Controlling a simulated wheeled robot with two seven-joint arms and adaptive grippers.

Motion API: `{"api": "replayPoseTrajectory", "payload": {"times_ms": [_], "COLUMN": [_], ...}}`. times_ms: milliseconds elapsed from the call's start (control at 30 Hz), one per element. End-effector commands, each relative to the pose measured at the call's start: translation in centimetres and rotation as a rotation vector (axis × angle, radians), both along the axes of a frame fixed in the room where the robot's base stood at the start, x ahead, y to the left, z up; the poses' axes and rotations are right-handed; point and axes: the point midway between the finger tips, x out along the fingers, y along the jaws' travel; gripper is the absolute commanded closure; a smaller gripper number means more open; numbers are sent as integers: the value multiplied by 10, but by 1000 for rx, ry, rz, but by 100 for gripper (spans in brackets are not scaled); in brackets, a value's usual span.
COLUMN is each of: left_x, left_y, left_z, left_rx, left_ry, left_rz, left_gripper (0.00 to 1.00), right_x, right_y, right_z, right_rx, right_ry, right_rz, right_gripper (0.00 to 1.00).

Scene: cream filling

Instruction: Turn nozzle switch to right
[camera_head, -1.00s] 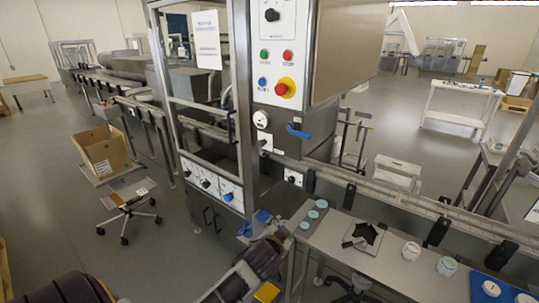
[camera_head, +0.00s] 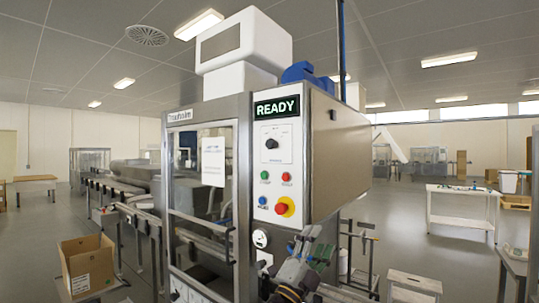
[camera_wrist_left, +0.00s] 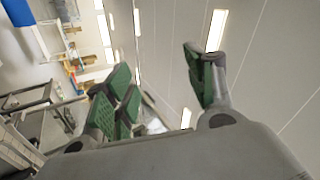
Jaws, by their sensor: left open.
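A black rotary knob (camera_head: 271,144) sits on the white control panel (camera_head: 277,170) of the filling machine, under the lit READY display. Its lettering is too small to read, so I cannot confirm it is the nozzle switch, and which way it points is unclear. My left gripper (camera_head: 315,246) is in front of the machine, below and to the right of the knob and apart from it. In the left wrist view its green-padded fingers (camera_wrist_left: 160,76) are spread wide with nothing between them. The knob does not show there. My right gripper is out of view.
Green (camera_head: 264,176) and red (camera_head: 286,177) buttons, a blue button (camera_head: 263,200) and a red-on-yellow emergency stop (camera_head: 285,207) lie below the knob. The machine's metal side (camera_head: 340,155) juts out to the right. A cardboard box (camera_head: 88,268) stands at lower left.

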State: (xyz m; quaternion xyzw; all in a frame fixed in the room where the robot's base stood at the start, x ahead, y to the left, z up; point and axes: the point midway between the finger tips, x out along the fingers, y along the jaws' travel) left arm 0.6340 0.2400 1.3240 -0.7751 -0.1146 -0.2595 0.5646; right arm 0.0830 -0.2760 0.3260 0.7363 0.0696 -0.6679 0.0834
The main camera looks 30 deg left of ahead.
Motion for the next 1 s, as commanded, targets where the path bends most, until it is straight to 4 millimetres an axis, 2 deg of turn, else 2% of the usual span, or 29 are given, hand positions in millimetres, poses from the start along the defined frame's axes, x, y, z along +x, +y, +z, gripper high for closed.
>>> {"api": "replayPoseTrajectory", "payload": {"times_ms": [100,400,733,1000], "left_x": [-1,-5,-4,3], "left_y": [-10,-33,-41,-25], "left_z": [31,88,129,154], "left_rx": [121,440,807,1102], "left_ry": [-85,-253,-356,-368], "left_rz": [-20,-49,-32,29], "left_gripper": [45,45,45,45], "right_x": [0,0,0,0], "right_y": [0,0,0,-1], "right_z": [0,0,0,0], "right_rx": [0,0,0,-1], "right_ry": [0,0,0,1], "right_rz": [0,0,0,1], "right_gripper": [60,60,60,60]}}
